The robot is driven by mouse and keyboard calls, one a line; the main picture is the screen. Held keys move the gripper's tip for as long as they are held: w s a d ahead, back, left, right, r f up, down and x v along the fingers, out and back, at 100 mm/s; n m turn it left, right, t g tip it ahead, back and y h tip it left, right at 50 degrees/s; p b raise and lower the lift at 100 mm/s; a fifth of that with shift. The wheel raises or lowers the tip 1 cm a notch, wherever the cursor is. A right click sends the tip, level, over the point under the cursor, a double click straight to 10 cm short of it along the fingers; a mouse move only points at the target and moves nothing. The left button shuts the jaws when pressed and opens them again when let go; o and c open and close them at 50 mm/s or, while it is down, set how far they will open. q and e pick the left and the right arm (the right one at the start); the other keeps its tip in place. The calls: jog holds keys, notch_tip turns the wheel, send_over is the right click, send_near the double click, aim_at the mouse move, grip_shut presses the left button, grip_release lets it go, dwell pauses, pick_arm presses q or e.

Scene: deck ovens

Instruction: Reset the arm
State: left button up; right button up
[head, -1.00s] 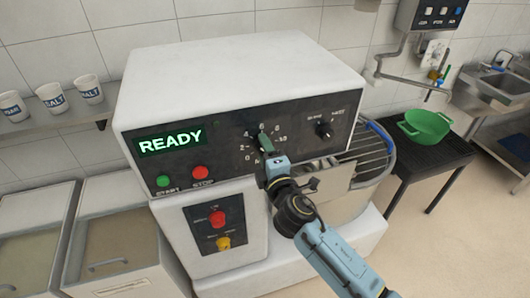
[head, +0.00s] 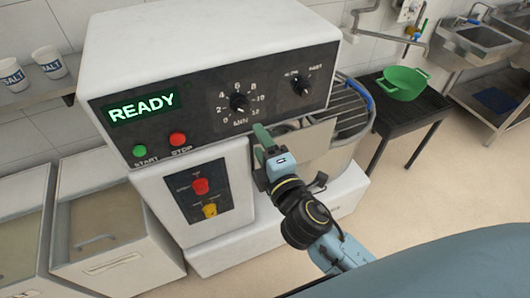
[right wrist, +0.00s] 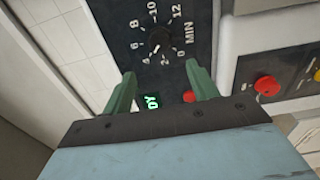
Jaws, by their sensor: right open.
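My right gripper (head: 262,138) is in front of the white mixer's control panel, just below the timer dial (head: 239,102). In the right wrist view its two green fingers (right wrist: 160,88) are spread apart with nothing between them. The timer dial (right wrist: 160,40) shows beyond the fingertips in that view, apart from them. The panel's display (head: 141,107) reads READY. My left gripper is not in view.
The green START button (head: 140,151) and red STOP button (head: 177,139) sit left of the gripper. A speed knob (head: 301,86) is at the panel's right. The wire-guarded bowl (head: 350,110) is close on the right. A green colander (head: 403,84) stands on a black table.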

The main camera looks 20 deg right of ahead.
jog(key=shift+s, duration=0.9)
jog(key=s+d+f+m+g+b, duration=0.1)
jog(key=s+f+m+g+b, duration=0.15)
jog(key=f, duration=1.05)
jog(key=s+d+f+m+g+b, duration=0.1)
jog(key=s+d+f+m+g, duration=0.2)
jog(key=f, duration=1)
jog(key=s+f+m+g+b, duration=0.1)
jog(key=s+f+g+b, duration=0.2)
jog(key=f, duration=1.1)
jog(key=s+d+f+m+g+b, duration=0.1)
jog(key=s+f+m+g, duration=0.1)
jog(key=s+f, duration=0.5)
jog(key=s+d+f+m+g+b, duration=0.1)
jog(key=s+d+f+m+g, duration=0.1)
jog(key=s+f, duration=0.5)
jog(key=s+d+f+m+g+b, duration=0.1)
jog(key=s+f+m+g, duration=0.3)
jog(key=s, duration=1)
notch_tip(320, 180, down, 4)
jog(key=shift+s+d+r+m+h, duration=0.1)
jog(key=shift+s+d+m+h, duration=0.25)
jog(key=shift+d+m, duration=0.4)
jog(key=shift+g, duration=0.25)
